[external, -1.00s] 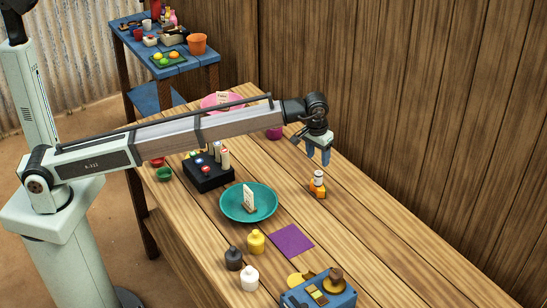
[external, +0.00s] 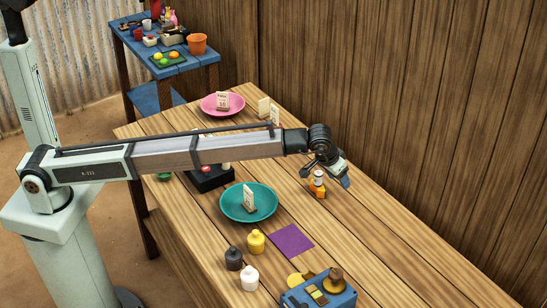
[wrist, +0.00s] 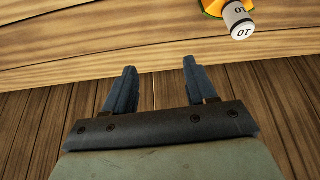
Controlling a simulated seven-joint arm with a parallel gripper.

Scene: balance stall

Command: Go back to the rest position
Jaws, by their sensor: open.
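My gripper (external: 345,180) is at the right of the arm in the external view, tilted toward the plank wall, just behind a small orange stand with a white-topped weight (external: 318,183). In the wrist view my gripper (wrist: 158,85) shows two blue fingers spread apart with nothing between them. The weight, marked 10, also shows at the top right of the wrist view (wrist: 238,20), apart from the fingers.
A teal dish (external: 232,213) with a card, a purple square (external: 291,242), several small bottles and a blue box (external: 325,301) are on the wooden table. A pink dish (external: 212,111) stands at the back. My arm partly covers a black box (external: 207,181). The plank wall is close to my gripper.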

